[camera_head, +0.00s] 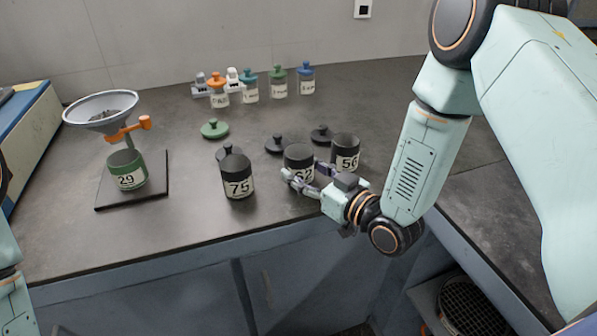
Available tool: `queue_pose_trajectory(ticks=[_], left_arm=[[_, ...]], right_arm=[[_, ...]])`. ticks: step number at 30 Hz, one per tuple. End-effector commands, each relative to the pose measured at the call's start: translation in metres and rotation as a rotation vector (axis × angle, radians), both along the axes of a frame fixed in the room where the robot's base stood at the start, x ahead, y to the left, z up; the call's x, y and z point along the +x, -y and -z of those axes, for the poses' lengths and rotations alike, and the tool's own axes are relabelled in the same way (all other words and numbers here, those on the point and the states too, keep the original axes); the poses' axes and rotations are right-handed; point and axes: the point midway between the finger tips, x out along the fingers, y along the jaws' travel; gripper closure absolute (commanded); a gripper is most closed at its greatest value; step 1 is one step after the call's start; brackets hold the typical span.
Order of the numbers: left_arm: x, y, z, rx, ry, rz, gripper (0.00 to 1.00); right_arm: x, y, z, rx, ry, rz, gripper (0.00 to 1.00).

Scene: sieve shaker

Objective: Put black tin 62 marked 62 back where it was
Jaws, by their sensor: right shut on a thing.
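Black tin 62 (298,155) stands upright, without a lid, on the dark worktop between tin 75 and tin 56. My right gripper (307,178) is shut on tin 62 from the front, its fingers around the lower body and partly covering the label. I cannot tell whether the tin's base touches the worktop. Part of my left arm shows at the left edge; its gripper is out of view.
Black tin 75 (237,177) stands left of it, black tin 56 (345,153) close on the right. Black lids (276,145) and a green lid (214,128) lie behind. Green tin 29 (127,170) stands under a funnel (101,108). Several lidded jars (278,83) stand at the back.

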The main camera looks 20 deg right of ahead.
Motion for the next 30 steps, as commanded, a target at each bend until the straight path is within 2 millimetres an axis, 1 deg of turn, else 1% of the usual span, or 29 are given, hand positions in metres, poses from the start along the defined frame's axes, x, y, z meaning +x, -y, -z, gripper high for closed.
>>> queue_pose_trajectory(ticks=[1, 4, 6, 14, 19, 20, 27, 30], left_arm=[[0.000, 0.000, 0.004, 0.000, 0.000, 0.000, 1.00], [0.000, 0.000, 0.007, 0.000, 0.000, 0.000, 1.00], [0.000, 0.000, 0.009, 0.000, 0.000, 0.000, 1.00], [0.000, 0.000, 0.009, 0.000, 0.000, 0.000, 1.00], [0.000, 0.000, 0.012, 0.000, 0.000, 0.000, 1.00], [0.000, 0.000, 0.011, 0.000, 0.000, 0.000, 1.00], [0.000, 0.000, 0.011, 0.000, 0.000, 0.000, 1.00], [0.000, 0.000, 0.011, 0.000, 0.000, 0.000, 1.00]], right_arm=[[0.009, -0.005, 0.001, -0.005, 0.003, -0.004, 0.80], [0.018, -0.009, 0.002, -0.001, 0.002, -0.001, 0.80], [0.017, -0.008, 0.007, 0.001, 0.000, 0.001, 0.80], [0.017, -0.008, 0.006, 0.000, 0.000, 0.001, 0.80], [0.017, -0.008, 0.011, 0.000, 0.000, 0.001, 0.80], [0.016, -0.008, 0.011, 0.000, 0.000, 0.001, 0.45], [0.016, -0.007, 0.010, 0.000, 0.000, 0.001, 0.25], [0.016, -0.007, 0.010, 0.000, 0.000, 0.001, 0.24]])
